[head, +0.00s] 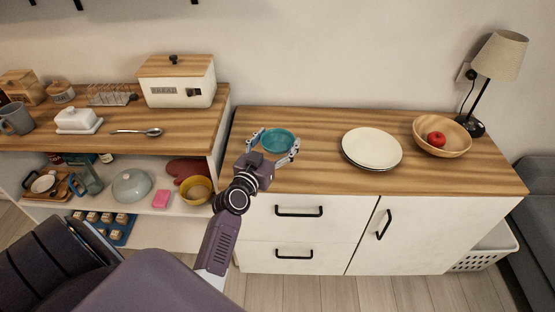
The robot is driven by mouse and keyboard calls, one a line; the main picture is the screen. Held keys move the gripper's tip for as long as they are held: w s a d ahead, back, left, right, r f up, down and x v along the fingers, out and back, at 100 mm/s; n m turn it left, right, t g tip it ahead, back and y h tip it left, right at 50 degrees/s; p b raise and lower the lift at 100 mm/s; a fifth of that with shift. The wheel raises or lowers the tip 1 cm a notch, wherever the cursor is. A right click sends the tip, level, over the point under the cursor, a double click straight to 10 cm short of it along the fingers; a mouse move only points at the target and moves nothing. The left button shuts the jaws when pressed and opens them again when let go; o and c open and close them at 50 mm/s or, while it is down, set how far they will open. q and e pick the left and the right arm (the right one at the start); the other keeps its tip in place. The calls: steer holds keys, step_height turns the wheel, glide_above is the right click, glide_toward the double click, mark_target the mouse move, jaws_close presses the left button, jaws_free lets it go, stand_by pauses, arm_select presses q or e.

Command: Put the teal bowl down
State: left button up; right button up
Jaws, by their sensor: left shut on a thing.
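The teal bowl (278,140) is at the left part of the wooden counter top (315,160) in the head view. My left gripper (275,145) reaches it from the near side. Its two fingers lie on either side of the bowl and it is shut on the bowl. The bowl looks upright and empty. I cannot tell whether its base touches the counter, since the gripper hides its near side. My right gripper is not in view.
White plates (371,147) are stacked right of the bowl. A wooden bowl with a red apple (436,138) and a lamp (497,60) stand farther right. The left shelf unit (195,125) holds a bread box (176,82) and dishes. Counter between bowl and plates is clear.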

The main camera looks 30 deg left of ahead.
arm_select(q)
step_height(320, 180, down, 6)
steer(key=shift+r+b, duration=0.15)
steer(key=shift+b, duration=0.95)
steer(key=shift+f, duration=0.35)
steer(key=shift+f+b, duration=0.2)
steer(key=shift+b, duration=0.15)
steer(key=o, duration=1.2)
steer(key=shift+o, duration=0.2)
